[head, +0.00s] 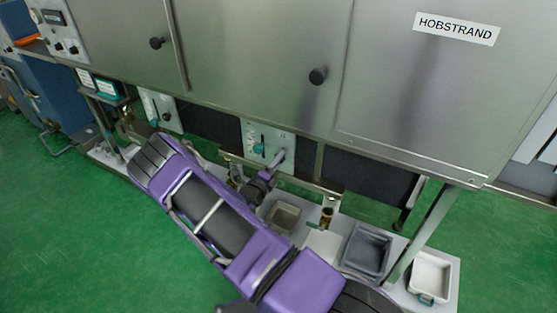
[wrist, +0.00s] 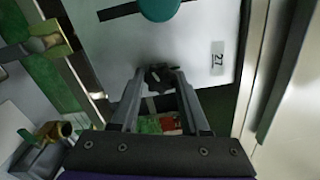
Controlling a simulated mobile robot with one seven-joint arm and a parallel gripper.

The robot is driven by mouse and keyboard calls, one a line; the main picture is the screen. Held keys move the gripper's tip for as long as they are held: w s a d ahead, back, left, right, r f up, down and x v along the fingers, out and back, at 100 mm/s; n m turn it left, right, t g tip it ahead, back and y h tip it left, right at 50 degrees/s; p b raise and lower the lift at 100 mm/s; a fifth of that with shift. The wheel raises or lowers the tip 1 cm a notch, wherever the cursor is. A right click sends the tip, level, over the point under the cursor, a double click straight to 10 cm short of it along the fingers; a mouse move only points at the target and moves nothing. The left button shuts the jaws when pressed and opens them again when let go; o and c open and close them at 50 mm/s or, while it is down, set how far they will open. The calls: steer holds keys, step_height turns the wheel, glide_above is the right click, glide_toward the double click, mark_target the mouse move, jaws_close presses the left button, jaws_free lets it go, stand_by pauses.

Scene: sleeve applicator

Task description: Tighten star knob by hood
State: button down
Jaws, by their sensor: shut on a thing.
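The dark star knob (wrist: 157,76) shows in the wrist view low on a white panel (wrist: 210,40), between the tips of my gripper (wrist: 159,72). The two grey fingers are shut on it from left and right. In the head view my gripper (head: 277,160) reaches to the lower right part of the small panel (head: 285,138) under the steel hood (head: 250,60), and the star knob is hidden there.
Black knobs (head: 318,76) stick out of the hood's doors above. Below are a beige tray (head: 284,217), a dark grey tray (head: 368,250) and a white tray (head: 431,274). A brass fitting (wrist: 48,133) is at the wrist view's left. Green floor is open at front left.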

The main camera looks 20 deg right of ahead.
steer(key=m+p, duration=0.1)
steer(key=m, duration=2.1)
steer(key=shift+w+a, duration=0.1)
steer(key=shift+m, duration=0.4)
steer(key=shift+c, duration=2)
jaws_free()
steer(key=p+v, duration=0.1)
steer(key=v, duration=1.6)
steer(key=shift+a, duration=0.2)
